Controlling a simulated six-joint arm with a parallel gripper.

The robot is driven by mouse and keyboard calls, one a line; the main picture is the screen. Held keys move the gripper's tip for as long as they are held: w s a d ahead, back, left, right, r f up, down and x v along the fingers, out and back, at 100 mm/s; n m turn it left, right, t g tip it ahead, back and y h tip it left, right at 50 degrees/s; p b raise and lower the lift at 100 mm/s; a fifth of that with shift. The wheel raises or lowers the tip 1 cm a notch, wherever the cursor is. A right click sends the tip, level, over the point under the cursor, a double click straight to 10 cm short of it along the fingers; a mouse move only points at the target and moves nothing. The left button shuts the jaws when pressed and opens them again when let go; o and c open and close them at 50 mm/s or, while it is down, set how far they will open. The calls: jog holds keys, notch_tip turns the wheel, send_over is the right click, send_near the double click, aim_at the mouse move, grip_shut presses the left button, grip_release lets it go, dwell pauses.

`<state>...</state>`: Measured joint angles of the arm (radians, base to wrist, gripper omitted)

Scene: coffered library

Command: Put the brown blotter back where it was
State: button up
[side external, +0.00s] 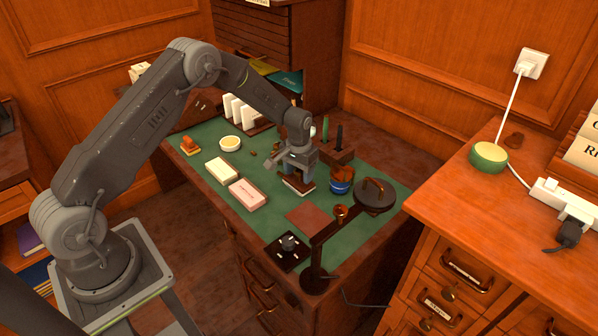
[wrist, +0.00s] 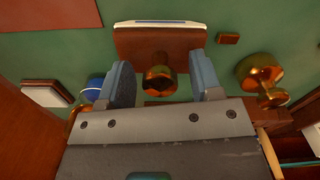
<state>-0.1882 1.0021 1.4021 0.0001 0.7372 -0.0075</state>
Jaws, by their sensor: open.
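The brown blotter (side external: 298,186) rests on the green desk top below my gripper (side external: 297,165), and a pale edge shows along its base. In the wrist view the blotter's brown body (wrist: 185,40) lies just beyond my open gripper (wrist: 162,78). Its brass knob (wrist: 158,72) stands between the two fingers, with a visible gap on each side. In the side view the knob is hidden by the gripper. A flat brown square (side external: 308,219) lies on the desk, nearer the front right edge.
A blue and brown pot (side external: 341,181) and a dark lamp (side external: 374,196) stand right of the gripper. A pen stand (side external: 335,154) is behind. A pink-white box (side external: 248,194) lies left. A brass piece (wrist: 258,75) stands right in the wrist view.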

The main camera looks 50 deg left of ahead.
jog(key=s+d+r+t, duration=0.1)
jog(key=s+d+r, duration=0.1)
jog(key=r, duration=0.9)
jog(key=s+d+r, duration=0.1)
jog(key=s+r, duration=0.2)
jog(key=r, duration=0.8)
jog(key=s+d+r+m+t, duration=0.1)
jog(key=s+d+r+t, duration=0.15)
jog(key=s+r, duration=0.6)
jog(key=s+d+m+t, duration=0.1)
jog(key=s+d, duration=0.3)
jog(key=s, duration=1.4)
jog(key=shift+s+d+r+t, duration=0.2)
jog(key=shift+r+t, duration=0.2)
jog(key=shift+t, duration=0.15)
